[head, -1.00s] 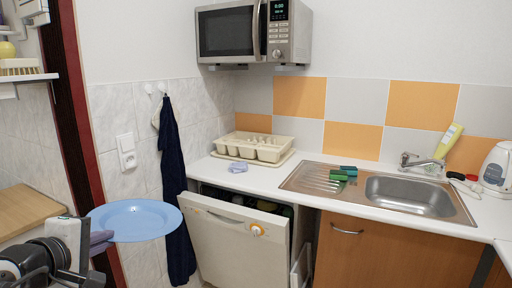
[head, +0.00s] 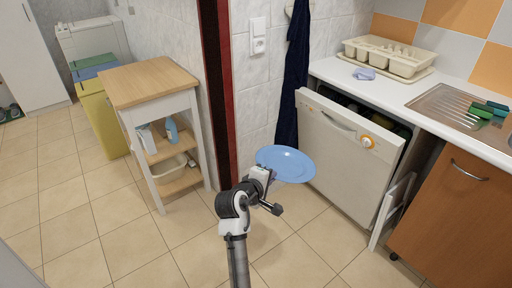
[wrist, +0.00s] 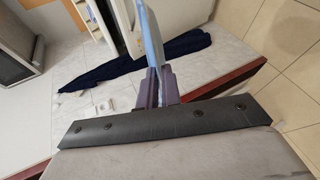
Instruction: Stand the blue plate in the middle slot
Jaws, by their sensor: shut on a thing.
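The blue plate (head: 286,163) is held out in the air by its rim, roughly level and tilted a little, in front of the dishwasher door. My gripper (head: 264,177) is shut on the plate's near-left rim. In the wrist view, the plate (wrist: 152,32) is seen edge-on between the two purple fingers of my gripper (wrist: 158,88). A cream dish rack (head: 388,60) with several slots and compartments stands on a tray at the back of the counter, apart from the plate. Its slots are too small to tell apart.
The dishwasher door (head: 345,150) is ajar below the counter (head: 400,88). A lilac cloth (head: 364,74) lies before the rack. Green sponges (head: 488,109) lie by the sink. A wooden trolley (head: 155,82) stands left. Tiled floor (head: 110,215) is open at left.

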